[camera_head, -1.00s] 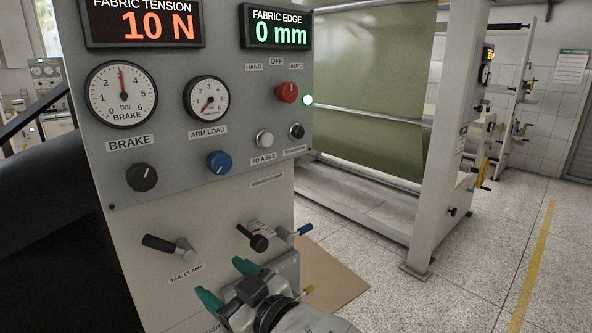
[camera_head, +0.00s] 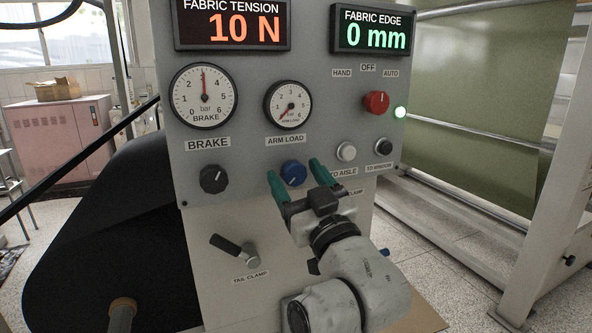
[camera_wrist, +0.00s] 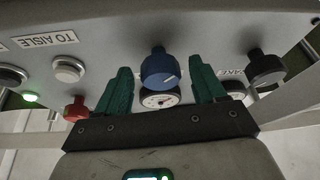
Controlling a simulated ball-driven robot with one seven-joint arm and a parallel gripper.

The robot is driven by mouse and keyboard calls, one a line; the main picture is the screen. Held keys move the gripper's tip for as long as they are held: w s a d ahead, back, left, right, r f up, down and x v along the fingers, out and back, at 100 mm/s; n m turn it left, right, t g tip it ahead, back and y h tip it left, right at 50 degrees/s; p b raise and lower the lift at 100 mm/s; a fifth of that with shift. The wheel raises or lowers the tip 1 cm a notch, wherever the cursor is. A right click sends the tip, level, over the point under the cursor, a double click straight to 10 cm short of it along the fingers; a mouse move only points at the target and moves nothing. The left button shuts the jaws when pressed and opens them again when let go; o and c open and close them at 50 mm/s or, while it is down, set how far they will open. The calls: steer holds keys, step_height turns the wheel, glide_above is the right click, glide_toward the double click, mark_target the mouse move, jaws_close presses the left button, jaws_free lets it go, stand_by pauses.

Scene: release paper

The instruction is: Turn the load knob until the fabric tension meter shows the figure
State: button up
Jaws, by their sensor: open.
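The blue load knob (camera_head: 293,173) sits on the grey panel under the arm load gauge (camera_head: 288,104), whose needle points low, near zero. The fabric tension meter (camera_head: 232,24) reads 10 N in orange. My gripper (camera_head: 298,178) is open, its green fingers in front of the panel by the blue knob. In the wrist view the blue knob (camera_wrist: 160,70) appears between the two fingers (camera_wrist: 162,88), with a gap on each side. I cannot tell how far the fingertips are from it in depth.
The black brake knob (camera_head: 213,179) is left of the blue knob, below the brake gauge (camera_head: 204,96). A silver button (camera_head: 346,151), a black button (camera_head: 383,147) and a red switch (camera_head: 376,102) lie to the right. The tail clamp lever (camera_head: 234,247) sticks out below.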

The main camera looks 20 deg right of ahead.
steer(key=shift+w+r, duration=0.2)
steer(key=shift+w, duration=0.35)
steer(key=shift+a, duration=0.1)
steer(key=c, duration=1)
